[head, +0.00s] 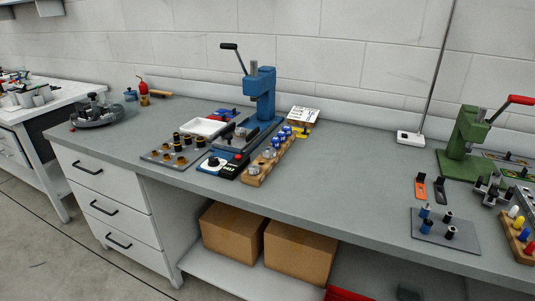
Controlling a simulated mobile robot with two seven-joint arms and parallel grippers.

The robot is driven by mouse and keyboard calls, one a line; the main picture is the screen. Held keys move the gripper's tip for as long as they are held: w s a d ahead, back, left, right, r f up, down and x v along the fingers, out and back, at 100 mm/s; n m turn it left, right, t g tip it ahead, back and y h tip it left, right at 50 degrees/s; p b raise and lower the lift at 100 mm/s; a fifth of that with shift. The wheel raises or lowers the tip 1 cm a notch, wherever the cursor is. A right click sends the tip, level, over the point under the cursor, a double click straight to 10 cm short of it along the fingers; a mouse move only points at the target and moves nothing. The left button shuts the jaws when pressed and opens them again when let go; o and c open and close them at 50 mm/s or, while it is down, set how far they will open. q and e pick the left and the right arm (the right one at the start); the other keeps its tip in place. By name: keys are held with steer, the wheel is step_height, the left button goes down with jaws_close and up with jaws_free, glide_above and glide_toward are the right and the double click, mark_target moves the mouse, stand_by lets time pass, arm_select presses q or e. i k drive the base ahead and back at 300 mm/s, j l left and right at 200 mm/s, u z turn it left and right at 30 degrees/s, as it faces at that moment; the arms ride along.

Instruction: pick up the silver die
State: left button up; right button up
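Neither of my grippers shows in the head view. I cannot tell for certain which piece is the silver die. Small silver-grey round pieces (254,169) sit at the near end of a wooden rack (262,176) on the grey workbench (345,172). Blue-and-white round pieces (287,130) sit in the far part of the same rack. The rack stands just right of the blue lever press (261,95). All these pieces are small, and their details are hard to make out.
A plate of dark and brass pieces (178,150) and a white tray (204,127) lie left of the press. A green press (466,140), a peg plate (446,231) and orange clip (420,186) are at right. The bench middle is clear. Cardboard boxes (300,252) stand below.

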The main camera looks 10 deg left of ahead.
mark_target(240, 132)
steer(key=i+j+z, duration=0.15)
steer(key=j+z, duration=0.2)
steer(key=j, duration=0.25)
steer(key=j+z, duration=0.35)
steer(key=j, duration=0.3)
steer(key=i, duration=0.05)
